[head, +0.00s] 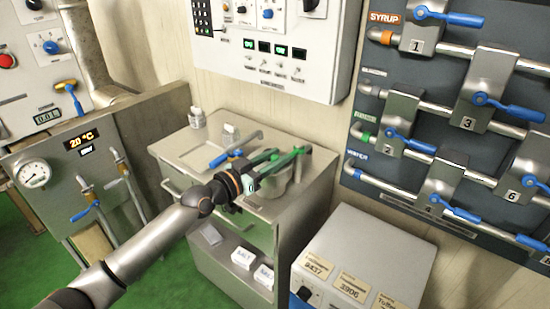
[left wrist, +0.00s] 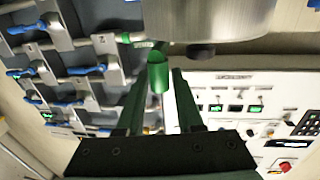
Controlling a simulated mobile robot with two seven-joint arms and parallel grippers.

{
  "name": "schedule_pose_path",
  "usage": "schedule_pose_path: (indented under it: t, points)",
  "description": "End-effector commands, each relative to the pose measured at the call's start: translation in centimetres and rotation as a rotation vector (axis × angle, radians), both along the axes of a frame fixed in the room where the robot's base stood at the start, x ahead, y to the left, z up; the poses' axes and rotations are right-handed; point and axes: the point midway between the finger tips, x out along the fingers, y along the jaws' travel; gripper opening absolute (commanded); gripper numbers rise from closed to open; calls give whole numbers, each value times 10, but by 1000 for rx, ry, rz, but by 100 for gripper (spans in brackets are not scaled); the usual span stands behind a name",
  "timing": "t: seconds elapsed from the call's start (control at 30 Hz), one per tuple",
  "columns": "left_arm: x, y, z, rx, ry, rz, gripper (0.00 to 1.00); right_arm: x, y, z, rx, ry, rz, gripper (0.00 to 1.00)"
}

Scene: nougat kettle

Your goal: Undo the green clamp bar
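The green clamp bar (head: 290,157) lies across the top of a metal kettle (head: 280,180) on the grey cabinet. In the left wrist view, the bar's bright green rounded end (left wrist: 158,74) is between the tips of my left gripper's fingers. My left gripper (head: 272,160) reaches in from the left, in front of the kettle. In the left wrist view its dark green fingers (left wrist: 160,92) stand apart, with a gap at the right of the bar; it is open. The kettle's metal side (left wrist: 208,18) is close above. My gripper and wrist hide part of the kettle. My right gripper is not in view.
A blue-handled tap (head: 227,157) and small containers (head: 197,117) stand on the cabinet, left of the kettle. A pipe panel with blue levers (head: 480,100) is at the right. A control box (head: 275,45) hangs behind. A white box (head: 365,262) stands at front right.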

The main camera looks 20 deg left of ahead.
Motion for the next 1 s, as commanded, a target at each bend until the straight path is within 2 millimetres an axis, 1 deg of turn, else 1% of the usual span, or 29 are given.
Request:
schedule_pose_path:
  t: [0.03, 0.2, 0.3, 1.0]
  points:
    - [0, 0, 0, 0, 0, 0, 29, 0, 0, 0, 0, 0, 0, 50]
    - [0, 0, 0, 0, 0, 0, 10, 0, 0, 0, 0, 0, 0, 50]
    - [0, 0, 0, 0, 0, 0, 0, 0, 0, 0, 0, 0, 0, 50]
    - [0, 0, 0, 0, 1, 0, 0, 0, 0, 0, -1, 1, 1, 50]
